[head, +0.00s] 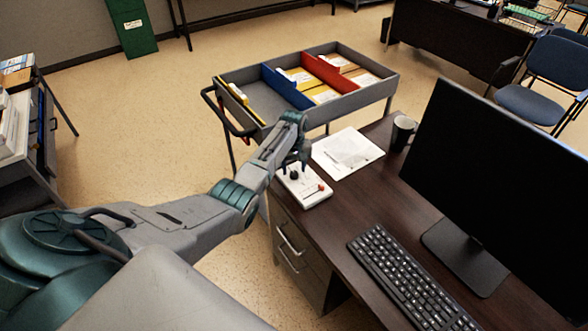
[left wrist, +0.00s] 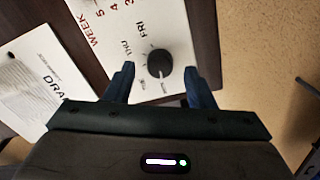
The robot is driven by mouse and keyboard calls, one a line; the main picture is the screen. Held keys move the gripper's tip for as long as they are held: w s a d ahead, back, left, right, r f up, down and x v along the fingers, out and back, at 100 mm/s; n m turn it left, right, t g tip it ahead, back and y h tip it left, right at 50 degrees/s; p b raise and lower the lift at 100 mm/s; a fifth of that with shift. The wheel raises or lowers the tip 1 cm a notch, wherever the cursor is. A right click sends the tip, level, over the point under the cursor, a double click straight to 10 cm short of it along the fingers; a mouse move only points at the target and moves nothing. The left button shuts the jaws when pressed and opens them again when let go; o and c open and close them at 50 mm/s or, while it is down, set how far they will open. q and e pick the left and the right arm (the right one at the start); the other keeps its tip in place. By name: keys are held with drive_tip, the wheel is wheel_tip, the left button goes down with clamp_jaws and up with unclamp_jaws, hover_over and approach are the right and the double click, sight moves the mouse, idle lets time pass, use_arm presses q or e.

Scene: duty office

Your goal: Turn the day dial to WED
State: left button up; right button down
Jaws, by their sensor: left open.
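The day dial is a round black knob (left wrist: 158,63) on a white panel (left wrist: 95,15). Printed day names sit around it; FRI and THU are readable, the other small ones are not clear. I cannot tell which day its pointer marks. In the head view the white panel (head: 312,197) lies on the desk's near left corner, with the black knob (head: 294,175) just under my gripper. My left gripper (head: 294,160) is open over the panel; in the left wrist view its two fingers (left wrist: 158,80) stand either side of the knob, apart from it. My right gripper is not in view.
A white printed sheet (head: 347,151) lies beside the panel on the dark desk (head: 335,220). A mug (head: 402,132), a keyboard (head: 410,285) and a large monitor (head: 490,170) stand to the right. A grey cart (head: 360,100) with folders stands behind.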

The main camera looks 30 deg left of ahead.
use_arm(q)
drive_tip(key=shift+f, duration=0.9)
drive_tip(key=shift+c, duration=0.2)
drive_tip(key=c, duration=0.9)
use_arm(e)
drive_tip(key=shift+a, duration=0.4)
